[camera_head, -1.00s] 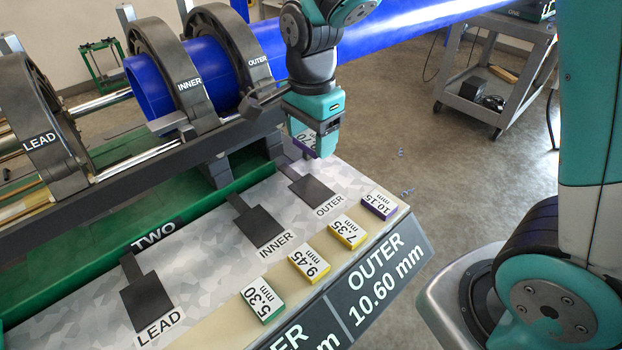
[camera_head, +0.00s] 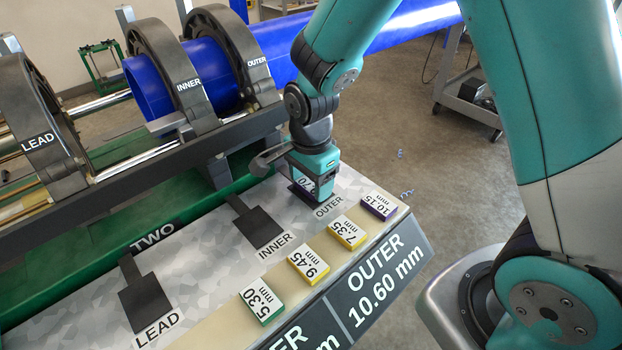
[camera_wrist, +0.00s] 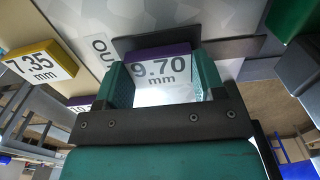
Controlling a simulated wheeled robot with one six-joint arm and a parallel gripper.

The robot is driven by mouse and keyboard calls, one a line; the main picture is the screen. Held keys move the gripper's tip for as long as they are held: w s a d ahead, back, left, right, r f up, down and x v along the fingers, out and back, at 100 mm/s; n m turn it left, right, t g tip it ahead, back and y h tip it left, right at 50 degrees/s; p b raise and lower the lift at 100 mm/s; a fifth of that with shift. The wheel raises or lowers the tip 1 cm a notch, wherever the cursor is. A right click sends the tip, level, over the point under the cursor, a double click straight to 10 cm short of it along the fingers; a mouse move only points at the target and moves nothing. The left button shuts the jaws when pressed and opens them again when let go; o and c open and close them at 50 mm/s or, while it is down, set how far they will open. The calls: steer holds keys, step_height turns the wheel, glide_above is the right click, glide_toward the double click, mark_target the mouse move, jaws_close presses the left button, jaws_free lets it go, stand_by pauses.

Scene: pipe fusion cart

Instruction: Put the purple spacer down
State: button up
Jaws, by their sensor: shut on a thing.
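The purple spacer (camera_wrist: 160,64), labelled 9.70 mm, is between the two fingers of my gripper (camera_wrist: 161,80), which is shut on it. In the head view a part of the spacer (camera_head: 305,184) shows at my gripper (camera_head: 312,193); the rest is hidden. My gripper points down over the dark OUTER pad (camera_wrist: 235,48) on the grey top. The pad shows behind and beside the spacer in the wrist view. I cannot tell whether the spacer touches the pad.
A row of spacers lies along the tan front strip: purple 10.15 (camera_head: 378,207), yellow 7.35 (camera_head: 347,233), yellow 9.45 (camera_head: 308,264) and green 5.30 (camera_head: 262,305). The INNER pad (camera_head: 258,226) and LEAD pad (camera_head: 146,297) are bare. Clamp rings (camera_head: 176,70) and a blue pipe (camera_head: 152,88) stand behind.

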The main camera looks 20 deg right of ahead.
mark_target(311, 184)
steer(key=o, duration=0.9)
steer(key=shift+f, duration=0.1)
step_height(311, 184, up, 12)
steer(key=s+a+r+n+y, duration=0.2)
steer(key=s+r+n, duration=0.1)
steer(key=s+n, duration=0.6)
steer(key=s+a+r+n+y, duration=0.2)
steer(key=s+r+n, duration=0.1)
steer(key=s+n, duration=0.6)
steer(key=n, duration=0.3)
steer(key=shift+s+a+r+n, duration=0.3)
steer(key=shift+r, duration=0.1)
steer(key=shift+r+p, duration=0.2)
steer(key=shift+p, duration=0.2)
